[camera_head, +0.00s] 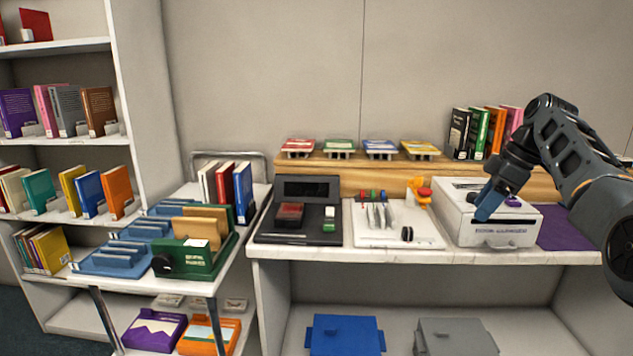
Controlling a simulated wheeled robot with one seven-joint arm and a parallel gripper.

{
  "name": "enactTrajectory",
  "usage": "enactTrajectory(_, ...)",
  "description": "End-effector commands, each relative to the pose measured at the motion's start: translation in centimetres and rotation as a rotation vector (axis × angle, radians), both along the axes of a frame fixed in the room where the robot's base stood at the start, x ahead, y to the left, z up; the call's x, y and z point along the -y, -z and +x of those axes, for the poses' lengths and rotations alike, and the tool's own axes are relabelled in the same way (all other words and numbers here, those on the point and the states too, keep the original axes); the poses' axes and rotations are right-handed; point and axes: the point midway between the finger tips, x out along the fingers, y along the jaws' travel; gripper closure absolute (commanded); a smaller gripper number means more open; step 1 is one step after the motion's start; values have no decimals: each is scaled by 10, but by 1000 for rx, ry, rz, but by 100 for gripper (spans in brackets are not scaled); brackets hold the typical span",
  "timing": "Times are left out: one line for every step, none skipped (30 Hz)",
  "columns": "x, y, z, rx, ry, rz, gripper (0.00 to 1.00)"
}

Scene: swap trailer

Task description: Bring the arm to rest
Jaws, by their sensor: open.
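My arm enters from the right edge and bends down over the counter. My gripper (487,207) hangs over the white box-shaped machine (495,235) at the counter's right part. A blue piece shows at the gripper's end, against the machine's top. The fingertips are small here, and I cannot make out anything held between them. I cannot tell whether the gripper touches the machine. My arm hides part of the wall and the counter's far right.
On the counter are a black device (298,222) and a white tray (397,238) with small parts. A wooden ledge (375,165) behind bears several coloured stacks and upright books (480,133). A cart (255,205) with a green bin (195,262) stands left. Open space lies above the counter.

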Motion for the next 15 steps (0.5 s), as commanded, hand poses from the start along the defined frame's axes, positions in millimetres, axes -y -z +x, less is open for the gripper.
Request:
enactTrajectory(0, 6, 0, 2, 10, -2, 46)
enactTrajectory(0, 10, 0, 3, 16, -3, 46)
enactTrajectory(0, 16, 0, 6, 25, -5, 46)
enactTrajectory(0, 21, 0, 7, 31, -7, 46)
enactTrajectory(-1, 25, 0, 9, 37, -8, 46)
enactTrajectory(-1, 34, 0, 11, 49, -10, 46)
enactTrajectory(-1, 39, 0, 13, 58, -12, 46)
enactTrajectory(-2, 46, 0, 15, 68, -14, 46)
enactTrajectory(-2, 55, 0, 19, 80, -16, 46)
enactTrajectory(-2, 62, -1, 23, 91, -19, 46)
enactTrajectory(-3, 70, -2, 25, 103, -21, 46)
enactTrajectory(-3, 81, -2, 29, 119, -23, 46)
enactTrajectory(-4, 89, -4, 33, 131, -26, 46)
enactTrajectory(-4, 99, -5, 36, 145, -29, 46)
enactTrajectory(-5, 112, -7, 41, 164, -33, 46)
